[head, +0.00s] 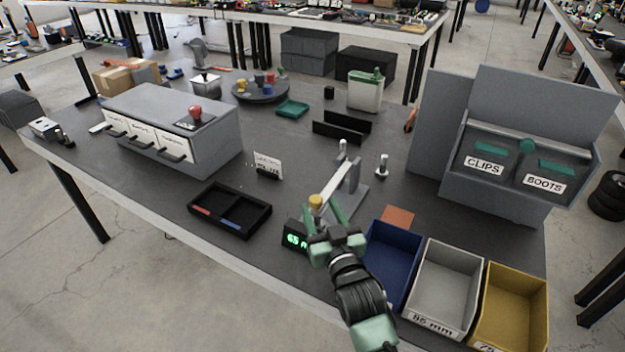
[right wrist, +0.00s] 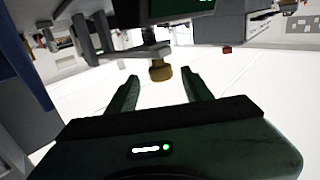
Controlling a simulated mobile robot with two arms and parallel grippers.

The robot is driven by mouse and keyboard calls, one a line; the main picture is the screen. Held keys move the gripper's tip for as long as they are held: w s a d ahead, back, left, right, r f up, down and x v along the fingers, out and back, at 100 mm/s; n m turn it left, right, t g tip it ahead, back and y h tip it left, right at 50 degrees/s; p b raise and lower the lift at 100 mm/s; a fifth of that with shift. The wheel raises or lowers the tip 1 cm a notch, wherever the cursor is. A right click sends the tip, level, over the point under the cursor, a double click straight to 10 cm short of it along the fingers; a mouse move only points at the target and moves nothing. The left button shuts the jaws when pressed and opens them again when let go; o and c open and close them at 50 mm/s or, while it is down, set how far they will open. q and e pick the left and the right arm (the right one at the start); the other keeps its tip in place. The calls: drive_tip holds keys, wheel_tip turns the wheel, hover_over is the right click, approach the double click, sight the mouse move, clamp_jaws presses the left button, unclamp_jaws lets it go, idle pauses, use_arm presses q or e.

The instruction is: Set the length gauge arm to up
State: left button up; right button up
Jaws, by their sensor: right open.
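The length gauge (head: 358,196) stands near the table's front edge, with a pale arm (head: 345,183) and a yellow knob (head: 315,200) at the arm's near end. Its display (head: 295,237) shows green digits that read about 65. My right gripper (head: 323,212) is open at the knob, with a finger on each side in the picture. In the right wrist view the brass-coloured knob (right wrist: 160,71) appears between and just beyond the open fingertips (right wrist: 160,73), with the arm (right wrist: 135,52) to its left. No contact is visible. My left gripper is out of view.
Blue (head: 392,262), grey (head: 443,288) and yellow (head: 510,308) bins stand right of my right arm. A black tray (head: 230,210) lies to the left. A grey drawer unit (head: 172,125) is farther left. A cabinet with labelled bins (head: 497,209) stands at right.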

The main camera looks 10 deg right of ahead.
sight(315, 197)
drive_tip(key=w, duration=0.3)
drive_tip(key=w+a, duration=0.1)
drive_tip(key=shift+w+r, duration=0.15)
drive_tip(key=shift+r, duration=0.2)
drive_tip(key=shift+w+a+f, duration=0.1)
drive_tip(key=shift+w+f, duration=0.1)
drive_tip(key=shift+w, duration=0.95)
drive_tip(key=c, duration=1)
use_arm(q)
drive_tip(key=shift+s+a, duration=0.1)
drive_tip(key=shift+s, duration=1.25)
use_arm(e)
clamp_jaws()
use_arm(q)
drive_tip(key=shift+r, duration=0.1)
